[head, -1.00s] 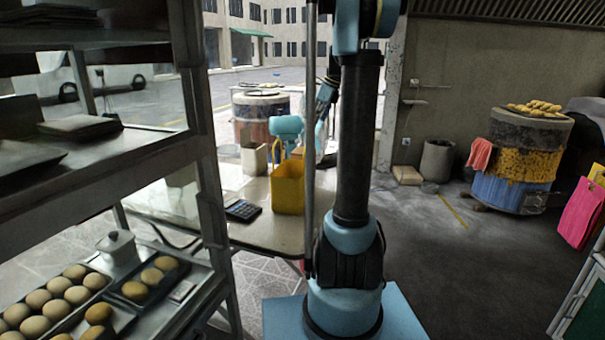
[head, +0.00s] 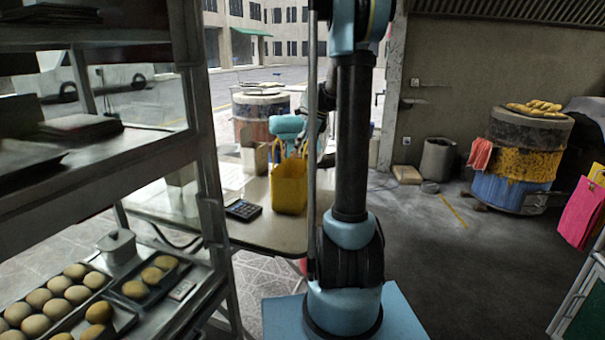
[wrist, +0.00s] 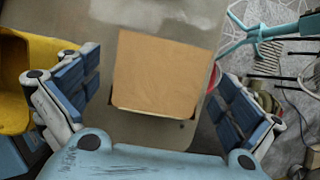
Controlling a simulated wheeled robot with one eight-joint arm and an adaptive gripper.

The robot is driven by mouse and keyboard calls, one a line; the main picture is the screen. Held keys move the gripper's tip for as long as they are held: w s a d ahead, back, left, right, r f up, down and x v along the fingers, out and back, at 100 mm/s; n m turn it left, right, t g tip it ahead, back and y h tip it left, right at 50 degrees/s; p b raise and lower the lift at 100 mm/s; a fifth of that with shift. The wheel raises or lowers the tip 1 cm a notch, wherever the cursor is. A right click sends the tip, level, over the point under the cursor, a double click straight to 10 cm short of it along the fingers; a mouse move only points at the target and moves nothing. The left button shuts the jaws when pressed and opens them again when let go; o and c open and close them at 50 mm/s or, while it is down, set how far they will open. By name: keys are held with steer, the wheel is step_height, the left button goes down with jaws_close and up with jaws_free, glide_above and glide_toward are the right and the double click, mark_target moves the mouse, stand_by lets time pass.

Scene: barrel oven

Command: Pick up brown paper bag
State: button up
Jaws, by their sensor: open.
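The brown paper bag (wrist: 157,73) is in the wrist view, seen from above as a tan rectangle on the table. My gripper (wrist: 157,102) is open, with one blue-padded finger to each side of the bag in the picture. The fingers look apart from it. In the head view, my gripper (head: 287,150) is over the table near a yellow bag (head: 289,188), partly hidden by my arm. A beige open-topped bag (head: 253,158) behind and left of the yellow one looks like the same paper bag; its lower part is partly hidden.
The yellow bag also shows close to my left finger in the wrist view (wrist: 20,85). A calculator (head: 243,210) lies on the table (head: 265,235). A metal rack (head: 200,150) with trays of buns stands at the left. Floor at the right is mostly clear.

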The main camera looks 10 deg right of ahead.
steer(key=shift+w+a+f, duration=0.15)
steer(key=shift+a+f, duration=0.1)
steer(key=shift+f, duration=0.35)
steer(key=c, duration=1.2)
